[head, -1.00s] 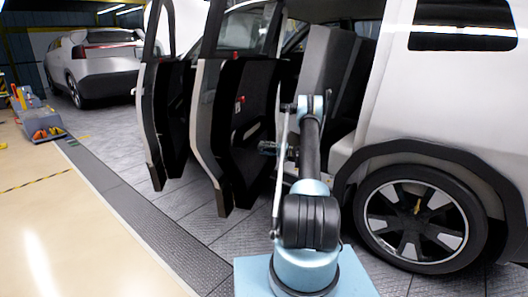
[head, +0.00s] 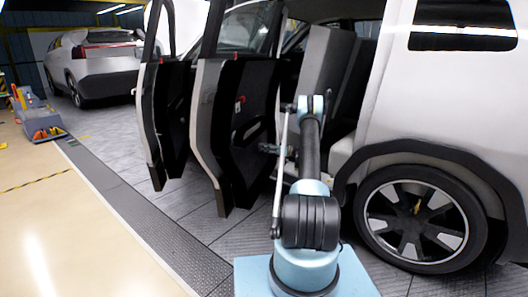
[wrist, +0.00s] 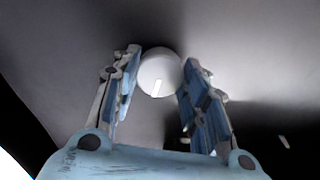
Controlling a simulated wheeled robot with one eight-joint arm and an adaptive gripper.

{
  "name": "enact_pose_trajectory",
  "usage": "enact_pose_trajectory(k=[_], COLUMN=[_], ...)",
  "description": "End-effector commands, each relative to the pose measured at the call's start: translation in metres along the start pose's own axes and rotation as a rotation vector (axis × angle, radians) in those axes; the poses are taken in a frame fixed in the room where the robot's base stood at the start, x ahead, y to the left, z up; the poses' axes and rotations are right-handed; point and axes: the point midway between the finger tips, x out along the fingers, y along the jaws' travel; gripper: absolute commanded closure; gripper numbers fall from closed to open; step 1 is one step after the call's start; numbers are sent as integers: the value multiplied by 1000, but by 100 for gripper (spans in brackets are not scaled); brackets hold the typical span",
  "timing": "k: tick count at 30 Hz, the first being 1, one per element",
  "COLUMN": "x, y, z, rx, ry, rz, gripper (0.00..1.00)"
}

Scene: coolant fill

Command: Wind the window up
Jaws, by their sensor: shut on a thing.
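The rear car door (head: 246,125) stands open, with its dark inner panel toward me. Its window opening (head: 245,30) is at the top; I cannot tell how high the glass stands. My gripper (head: 270,149) is small and dark in the head view, at the inner panel. In the wrist view my gripper (wrist: 161,66) has its two blue-padded fingers on either side of a pale round knob (wrist: 158,76) and is shut on it. The knob stands before a grey door surface (wrist: 235,50). Any crank arm behind the knob is hidden.
The front door (head: 170,115) also stands open, to the left. The car's rear wheel (head: 415,218) and body are close on the right. The floor at left is clear.

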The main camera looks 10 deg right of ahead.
Motion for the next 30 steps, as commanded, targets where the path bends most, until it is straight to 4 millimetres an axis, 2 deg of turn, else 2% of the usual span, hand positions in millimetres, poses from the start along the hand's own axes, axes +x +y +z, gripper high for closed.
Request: enact_pose_trajectory(k=[6,15,30], x=[0,0,0], y=[0,0,0], z=[2,2,1], rx=[-185,-363,-444], ry=[-4,-4,-1], rz=[1,1,0], gripper=[84,83,83])
